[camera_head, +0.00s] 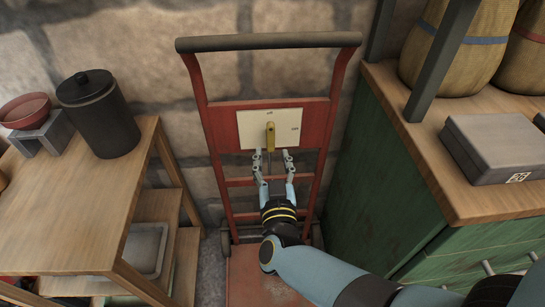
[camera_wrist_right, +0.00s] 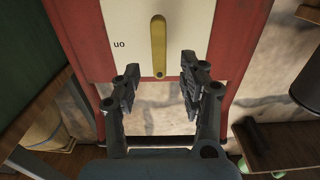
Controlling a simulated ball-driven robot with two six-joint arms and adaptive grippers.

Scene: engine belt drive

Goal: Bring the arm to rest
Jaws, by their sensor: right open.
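A red hand truck (camera_head: 214,123) with a dark handle bar stands upright against the stone wall. A cream panel (camera_head: 251,127) with small lettering is fixed to it, and it also shows in the right wrist view (camera_wrist_right: 117,22). A yellow lever (camera_head: 270,137) lies about upright on the panel; it also shows in the wrist view (camera_wrist_right: 158,45). My right gripper (camera_head: 271,154) is open just below the lever's lower end in the head view. In the wrist view its fingers (camera_wrist_right: 158,68) are apart with nothing held between them. My left gripper is not in view.
A wooden table (camera_head: 65,218) at left bears a black canister (camera_head: 100,115) and a red bowl (camera_head: 25,110). A green cabinet (camera_head: 375,165) at right bears a grey box (camera_head: 497,148) and woven baskets (camera_head: 462,45). My right arm reaches between them.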

